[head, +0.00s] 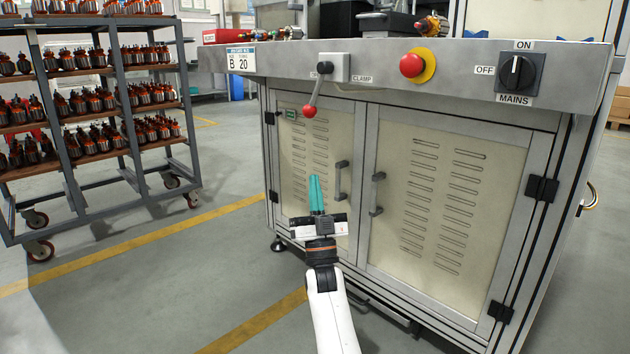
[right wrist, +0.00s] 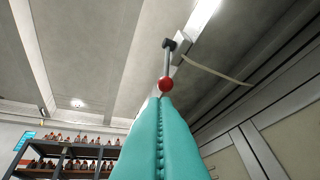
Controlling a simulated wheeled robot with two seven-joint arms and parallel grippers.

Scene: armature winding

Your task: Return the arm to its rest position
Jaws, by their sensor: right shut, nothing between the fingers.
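My right gripper (head: 316,194) has teal fingers, pressed together and pointing up, with nothing between them. It is in front of the machine cabinet's left door, below the clamp lever (head: 313,95). The right arm comes up from the bottom middle of the head view. In the right wrist view the shut fingers (right wrist: 161,125) fill the lower middle. The lever's red ball (right wrist: 165,84) shows just beyond their tips, apart from the gripper in the head view. My left gripper is not in view.
The steel machine cabinet (head: 415,190) has door handles, a red button (head: 411,65) and a mains switch (head: 516,72). A wheeled rack (head: 113,105) of armatures stands at the left. Open grey floor (head: 150,270) with yellow lines lies between them.

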